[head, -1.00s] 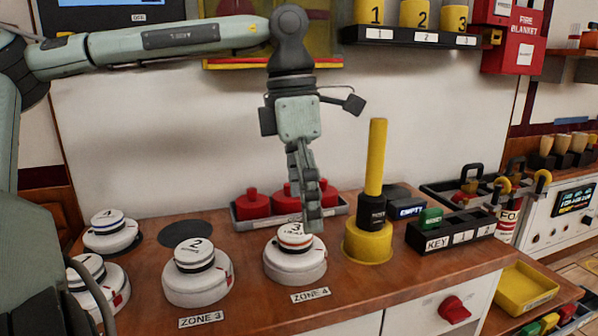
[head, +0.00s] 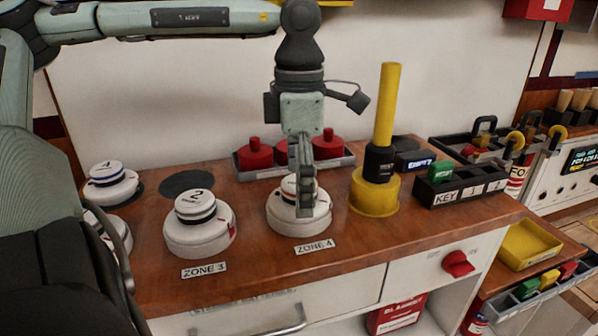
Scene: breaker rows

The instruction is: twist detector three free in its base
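Detector three (head: 285,192), a white disc with a coloured band, sits upright in its round white base (head: 287,222) behind the ZONE 4 label (head: 314,247). My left gripper (head: 304,208) points straight down at it from above. Its fingers overlap the detector and hide its middle, its right part and most of its number. The fingers are seen edge-on, so I cannot tell whether they are open or closed on it. My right gripper is not in view.
Detector two (head: 195,205) sits in a base behind ZONE 3, with detector four (head: 107,174) further left. A yellow post in a yellow base (head: 374,195) stands close to the right.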

